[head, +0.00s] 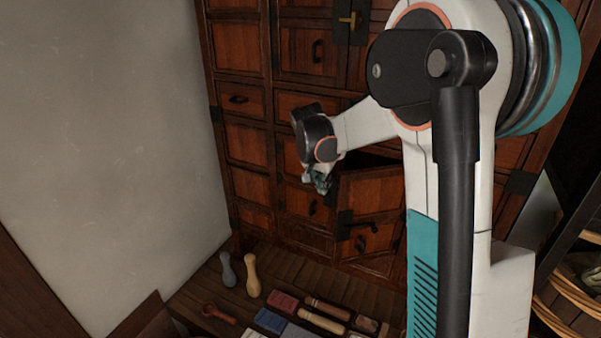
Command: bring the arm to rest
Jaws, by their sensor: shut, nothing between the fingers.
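My arm, white with teal and black parts, fills the right half of the head view. It reaches left and forward, bent, in front of a wooden cabinet (247,142). My gripper (320,184) hangs below the dark wrist, close to the cabinet front in this view. It is small here, and I see nothing held in it. A dark gap (368,160) shows in the cabinet just right of my gripper, above a wooden front (372,192). My arm hides part of the cabinet.
A low wooden surface below holds a grey pestle-like piece (228,270), a tan one (252,277), a red block (283,301), a blue block (270,320) and wooden-handled tools (321,320). Baskets (568,300) stand at the right. A bare wall (100,130) is at the left.

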